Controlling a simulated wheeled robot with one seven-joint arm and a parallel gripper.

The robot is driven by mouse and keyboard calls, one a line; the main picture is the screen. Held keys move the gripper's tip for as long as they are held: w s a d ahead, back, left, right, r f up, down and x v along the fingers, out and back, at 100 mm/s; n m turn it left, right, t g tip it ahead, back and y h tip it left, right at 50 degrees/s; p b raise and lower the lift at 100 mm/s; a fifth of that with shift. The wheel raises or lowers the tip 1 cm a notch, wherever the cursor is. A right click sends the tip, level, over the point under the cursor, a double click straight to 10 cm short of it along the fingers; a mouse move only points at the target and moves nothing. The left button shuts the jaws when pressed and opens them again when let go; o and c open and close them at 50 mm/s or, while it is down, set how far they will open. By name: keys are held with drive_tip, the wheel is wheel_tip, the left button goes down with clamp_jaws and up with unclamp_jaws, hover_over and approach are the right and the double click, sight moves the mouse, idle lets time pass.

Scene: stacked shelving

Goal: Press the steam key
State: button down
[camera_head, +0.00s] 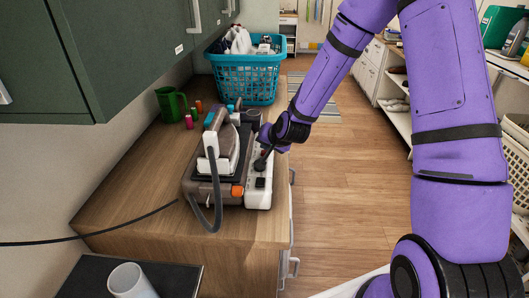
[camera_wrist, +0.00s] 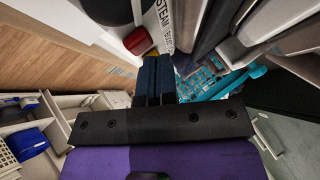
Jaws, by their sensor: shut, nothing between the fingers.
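A steam iron station (camera_head: 192,186) stands on the wooden counter, with a dark and white iron (camera_head: 222,146) resting on it. A white control panel (camera_head: 257,199) runs along its right side and carries a black key (camera_head: 260,183). In the wrist view a red key (camera_wrist: 138,41) sits on the white panel beside lettering that reads "STEAM" and a partly hidden second word. My gripper (camera_head: 262,162) is shut and empty over the panel. In the wrist view its fingertips (camera_wrist: 153,62) are close to the red key; I cannot tell whether they touch it.
A teal laundry basket (camera_head: 243,78) with bottles stands behind on the counter (camera_head: 135,205), near a green mug (camera_head: 170,104) and thread spools (camera_head: 189,122). A grey hose (camera_head: 215,190) loops in front of the station. Green cabinets (camera_head: 130,50) overhang the left. Open floor lies right.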

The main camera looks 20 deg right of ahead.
sight(266, 151)
drive_tip(key=shift+f, duration=0.45)
idle(0.6)
drive_tip(key=shift+r, duration=0.9)
drive_tip(key=shift+r, duration=2.5)
